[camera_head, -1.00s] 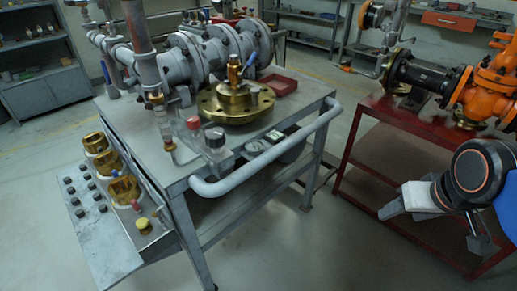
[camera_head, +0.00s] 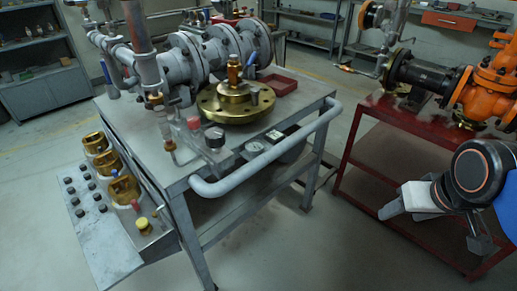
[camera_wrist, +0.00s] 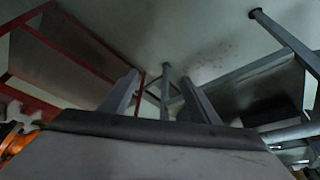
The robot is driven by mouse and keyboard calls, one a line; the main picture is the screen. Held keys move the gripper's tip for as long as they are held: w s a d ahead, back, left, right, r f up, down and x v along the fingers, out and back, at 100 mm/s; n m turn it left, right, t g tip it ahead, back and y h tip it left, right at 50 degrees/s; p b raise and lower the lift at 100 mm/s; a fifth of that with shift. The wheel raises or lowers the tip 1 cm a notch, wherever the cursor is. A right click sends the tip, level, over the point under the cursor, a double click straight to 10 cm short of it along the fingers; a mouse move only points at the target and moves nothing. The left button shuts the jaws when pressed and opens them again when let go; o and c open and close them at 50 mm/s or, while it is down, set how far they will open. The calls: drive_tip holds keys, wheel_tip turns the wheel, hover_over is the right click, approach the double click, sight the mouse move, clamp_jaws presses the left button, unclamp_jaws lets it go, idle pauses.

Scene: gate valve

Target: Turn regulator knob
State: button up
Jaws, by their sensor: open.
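I cannot tell for sure which one the task means. My gripper (camera_wrist: 160,88) shows in the wrist view with two grey fingers apart and nothing between them. In the head view my arm is at the far right, beside the red stand, well apart from the knobs. The knobs are not recognizable in the wrist view.
The grey cart (camera_head: 236,165) has a thick front handrail (camera_head: 270,150). A brass flange (camera_head: 236,103) and grey pipes (camera_head: 195,57) stand behind the knobs. A side panel (camera_head: 106,240) carries several small knobs. A red stand (camera_head: 405,120) holds orange valves. Open floor lies between cart and stand.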

drive_tip(key=w+a+r+n+g, duration=0.1)
drive_tip(key=w+a+r+n, duration=0.1)
drive_tip(key=w+a+r, duration=0.3)
drive_tip(key=w+a+r+n+g, duration=0.1)
drive_tip(key=w+a+r+n, duration=0.15)
drive_tip(key=r, duration=0.45)
wheel_tip(320, 180, up, 18)
drive_tip(key=n+g, duration=0.3)
drive_tip(key=n, duration=0.8)
hover_over(215, 132)
wheel_tip(215, 132, down, 17)
drive_tip(key=shift+a+f, duration=0.1)
drive_tip(key=shift+f, duration=0.1)
drive_tip(key=shift+c, duration=0.7)
drive_tip(key=c, duration=0.9)
